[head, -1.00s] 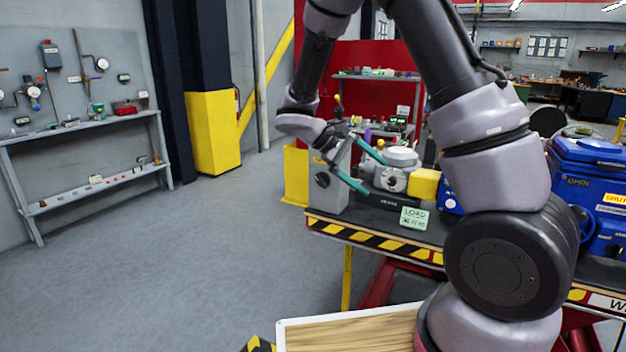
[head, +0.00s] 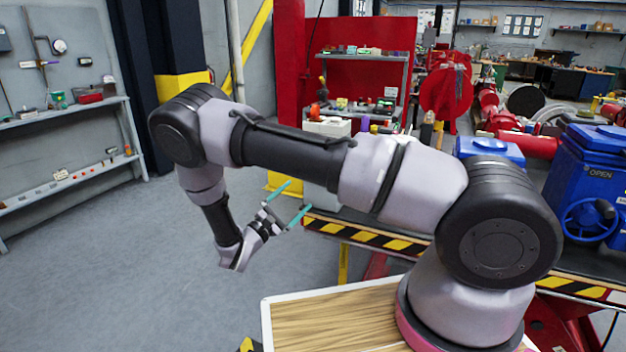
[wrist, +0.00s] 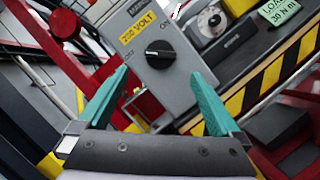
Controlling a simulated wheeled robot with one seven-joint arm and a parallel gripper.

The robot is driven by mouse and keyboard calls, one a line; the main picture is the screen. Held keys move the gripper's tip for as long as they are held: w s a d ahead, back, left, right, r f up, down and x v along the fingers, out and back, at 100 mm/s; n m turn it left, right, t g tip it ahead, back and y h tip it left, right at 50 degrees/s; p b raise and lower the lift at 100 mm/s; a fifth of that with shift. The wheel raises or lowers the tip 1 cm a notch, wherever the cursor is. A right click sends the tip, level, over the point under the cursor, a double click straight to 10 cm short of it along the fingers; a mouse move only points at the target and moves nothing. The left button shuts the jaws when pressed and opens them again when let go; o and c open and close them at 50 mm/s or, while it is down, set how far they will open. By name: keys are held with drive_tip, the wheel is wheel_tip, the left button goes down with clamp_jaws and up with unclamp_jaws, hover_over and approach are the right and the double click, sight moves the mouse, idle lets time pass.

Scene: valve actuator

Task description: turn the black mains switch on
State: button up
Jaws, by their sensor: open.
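The black mains switch (wrist: 160,54) is a round knob with a white pointer mark on a grey box (wrist: 178,95). The box carries a yellow voltage label (wrist: 138,28). In the wrist view the knob lies ahead of my gripper (wrist: 158,100), between and beyond its two teal fingers, apart from them. The fingers are spread open and empty. The picture is tilted, and the pointer lies roughly across the knob. In the head view my gripper (head: 297,203) is off the bench's left end, and my arm hides the switch.
The bench has a yellow-black striped edge (head: 375,237). A grey device with a dial (wrist: 211,20) and a green load card (wrist: 281,10) stand beside the box. A blue unit with a handwheel (head: 590,218) is at the right. Floor to the left is clear.

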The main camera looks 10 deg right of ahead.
drive_tip(key=x, duration=0.9)
drive_tip(key=shift+w+d, duration=0.2)
drive_tip(key=shift+d, duration=0.1)
drive_tip(key=shift+r, duration=0.1)
drive_tip(key=c, duration=1.3)
